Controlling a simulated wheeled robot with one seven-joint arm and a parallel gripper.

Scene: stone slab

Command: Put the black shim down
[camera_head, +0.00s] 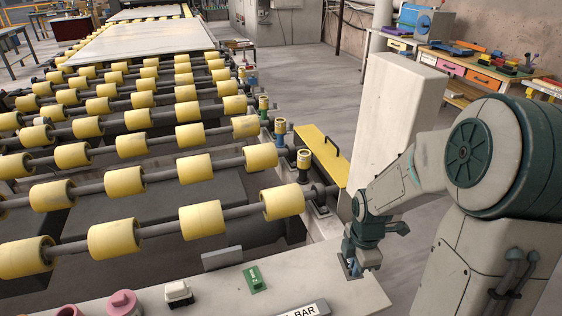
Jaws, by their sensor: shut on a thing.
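My gripper (352,267) is at the right end of the pale ledge (350,295) in the foreground, pointing down. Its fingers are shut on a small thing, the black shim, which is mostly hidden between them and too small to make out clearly. The fingertips are close to the ledge surface; I cannot tell whether the shim touches it.
Yellow rollers (282,202) stand behind. A tall pale slab (385,125) rises behind my arm.

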